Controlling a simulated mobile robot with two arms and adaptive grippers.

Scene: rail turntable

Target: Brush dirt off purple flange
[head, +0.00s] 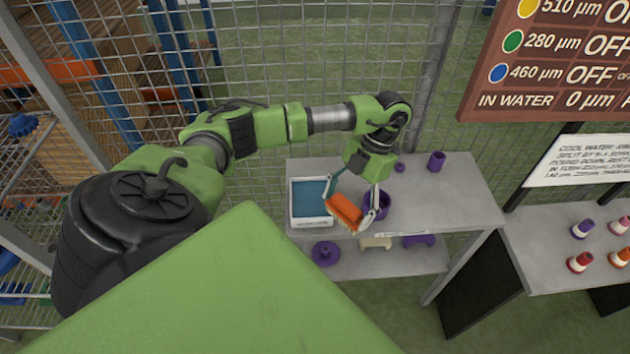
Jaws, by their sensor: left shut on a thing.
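My left gripper (352,206) is shut on an orange block-shaped thing with a pale lower edge, which looks like a brush (344,211). It holds the brush tilted over the front of the grey table, between a blue-topped white tray and a purple round, hollow part (380,203). The gripper partly hides that part. A purple flange with a wide disc and raised hub (326,253) lies on the lower shelf, below and left of the gripper. Dirt on either purple part is too small to tell. My right gripper is not in view.
The white tray (296,216) sits on the grey table (465,195). A purple cylinder (437,161) and small purple piece (400,167) stand behind. A beige brush-like thing (376,243) and purple part (418,240) lie on the shelf. Wire fence (290,60) stands behind; another table (560,270) is right.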

